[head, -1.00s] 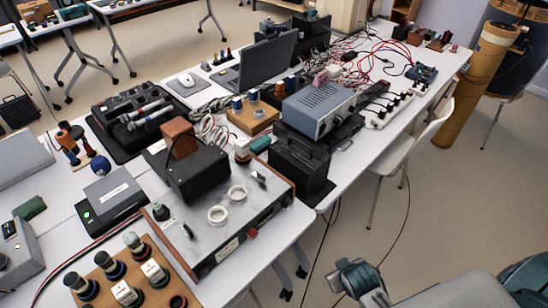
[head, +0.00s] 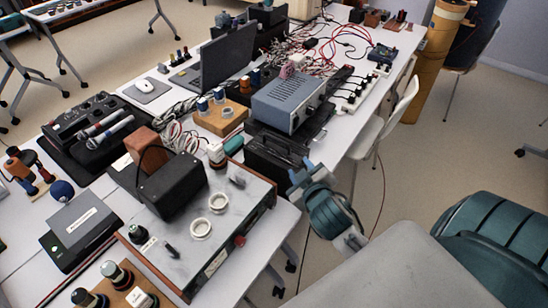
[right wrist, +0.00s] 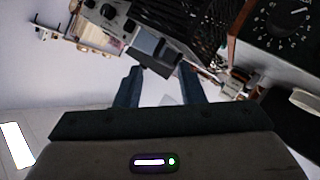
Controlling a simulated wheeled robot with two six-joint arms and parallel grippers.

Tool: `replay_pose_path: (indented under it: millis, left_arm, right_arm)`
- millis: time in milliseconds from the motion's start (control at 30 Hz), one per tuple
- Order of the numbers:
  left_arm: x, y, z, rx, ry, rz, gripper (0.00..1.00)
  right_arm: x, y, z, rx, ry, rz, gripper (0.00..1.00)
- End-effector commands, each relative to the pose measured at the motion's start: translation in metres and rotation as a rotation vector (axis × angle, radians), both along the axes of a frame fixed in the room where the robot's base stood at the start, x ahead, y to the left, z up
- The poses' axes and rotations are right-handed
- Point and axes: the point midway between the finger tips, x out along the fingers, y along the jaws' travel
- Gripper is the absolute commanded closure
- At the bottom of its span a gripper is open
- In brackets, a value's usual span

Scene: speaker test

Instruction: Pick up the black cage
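The black cage (head: 270,160) stands on the table in the head view, between the grey-blue instrument and the wooden-sided panel. My right gripper (head: 304,172) is just right of the cage, at the table's edge, and partly overlaps its right end. In the right wrist view, the two fingers (right wrist: 160,85) are spread apart with nothing clearly between them. Black slatted surfaces (right wrist: 190,20), probably the cage, lie beyond the fingertips. I cannot tell whether the fingers touch it. My left gripper is not in view.
The grey-blue instrument (head: 288,100) stands just behind the cage. The wooden-sided panel (head: 190,242) and a black box (head: 172,187) are close on its left. A white chair (head: 392,118) stands by the table's right edge. Cables crowd the far tabletop.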

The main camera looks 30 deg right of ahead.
Motion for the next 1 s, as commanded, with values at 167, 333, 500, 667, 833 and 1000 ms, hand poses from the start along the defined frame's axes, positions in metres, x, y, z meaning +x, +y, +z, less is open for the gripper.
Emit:
replay_pose_path:
  millis: [167,333,500,667,833,1000]
  left_arm:
    - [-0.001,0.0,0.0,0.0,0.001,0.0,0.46]
    - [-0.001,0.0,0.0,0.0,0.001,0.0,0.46]
    - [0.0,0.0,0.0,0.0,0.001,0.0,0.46]
    - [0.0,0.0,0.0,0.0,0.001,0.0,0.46]
    - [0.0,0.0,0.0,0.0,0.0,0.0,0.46]
    - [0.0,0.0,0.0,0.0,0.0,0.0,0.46]
  right_arm:
    - [0.035,-0.002,0.051,-0.168,-0.207,0.083,0.65]
    - [0.065,0.011,0.109,-0.389,-0.436,0.208,0.65]
    - [0.081,0.035,0.156,-0.623,-0.63,0.361,0.65]
    - [0.089,0.064,0.185,-0.851,-0.773,0.527,0.65]
    - [0.094,0.093,0.196,-1.094,-0.875,0.726,0.65]
    - [0.097,0.114,0.19,-1.337,-0.916,0.947,0.65]
